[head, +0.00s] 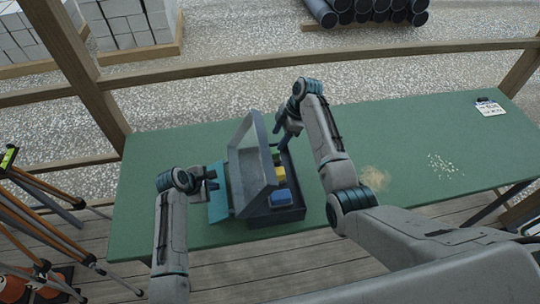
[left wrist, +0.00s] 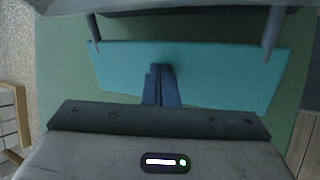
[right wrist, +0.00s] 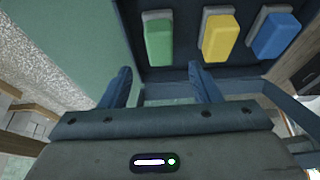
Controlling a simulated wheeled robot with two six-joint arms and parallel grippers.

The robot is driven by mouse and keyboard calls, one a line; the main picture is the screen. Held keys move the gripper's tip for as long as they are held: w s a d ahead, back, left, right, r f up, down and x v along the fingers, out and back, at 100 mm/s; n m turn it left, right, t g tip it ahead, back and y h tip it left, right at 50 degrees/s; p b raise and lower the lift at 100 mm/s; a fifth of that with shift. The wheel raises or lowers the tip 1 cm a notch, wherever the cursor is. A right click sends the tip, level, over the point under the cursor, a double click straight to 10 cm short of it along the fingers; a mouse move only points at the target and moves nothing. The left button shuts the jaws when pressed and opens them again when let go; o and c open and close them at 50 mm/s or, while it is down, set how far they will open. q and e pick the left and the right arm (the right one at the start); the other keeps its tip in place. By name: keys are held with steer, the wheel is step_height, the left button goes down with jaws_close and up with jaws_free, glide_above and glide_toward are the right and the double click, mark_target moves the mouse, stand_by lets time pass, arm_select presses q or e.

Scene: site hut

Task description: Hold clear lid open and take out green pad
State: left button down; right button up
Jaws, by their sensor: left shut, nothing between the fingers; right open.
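A dark box (head: 290,215) stands on the green table with its clear, grey-framed lid (head: 248,163) raised on the left side. Inside are a green pad (head: 276,158), a yellow pad (head: 280,175) and a blue pad (head: 281,197). The right wrist view shows the green pad (right wrist: 158,46) on the left of the row. My left gripper (head: 213,185) is shut and empty, left of the lid; whether it touches the lid is unclear. It also shows in the left wrist view (left wrist: 161,70). My right gripper (head: 283,138) is open at the box's far end, its fingers (right wrist: 163,75) apart from the green pad.
A teal flat panel (left wrist: 210,80) lies under my left gripper, beside the box. A white tag with a dark clip (head: 489,107) lies at the table's far right. Pale crumbs (head: 442,165) and a tan dust patch (head: 375,178) lie on the otherwise clear right half.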

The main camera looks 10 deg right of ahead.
steer(key=shift+x, duration=4.5)
steer(key=c, duration=0.8)
steer(key=shift+r, duration=4.5)
steer(key=s+d, duration=0.8)
steer(key=s, duration=0.1)
steer(key=s+d, duration=0.4)
steer(key=s, duration=0.1)
